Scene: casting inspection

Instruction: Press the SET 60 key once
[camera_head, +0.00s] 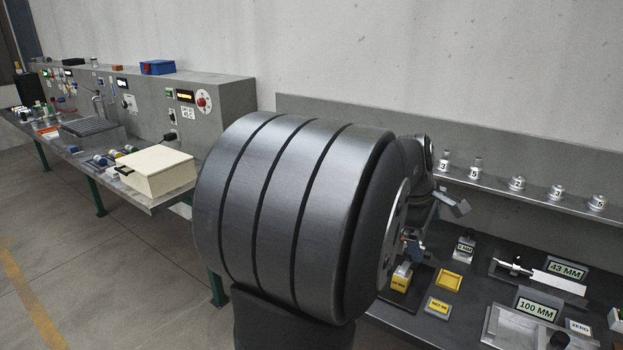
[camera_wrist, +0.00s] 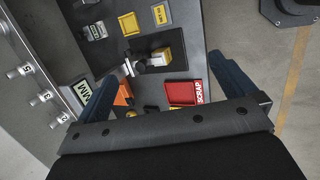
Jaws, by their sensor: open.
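A small yellow plate (camera_head: 438,307) lies on the dark bench in the head view; its dark lettering looks like SET 60 but is too small to be sure. It also shows at the top of the wrist view (camera_wrist: 160,14).
A red SCRAP tray (camera_wrist: 183,93) and an orange thing (camera_wrist: 123,92) lie between the fingers in the wrist view. A yellow tray (camera_head: 449,280), a 43 MM sign (camera_head: 567,269) and a 100 MM sign (camera_head: 537,309) occupy the bench. Several weights line the back shelf (camera_head: 540,191).

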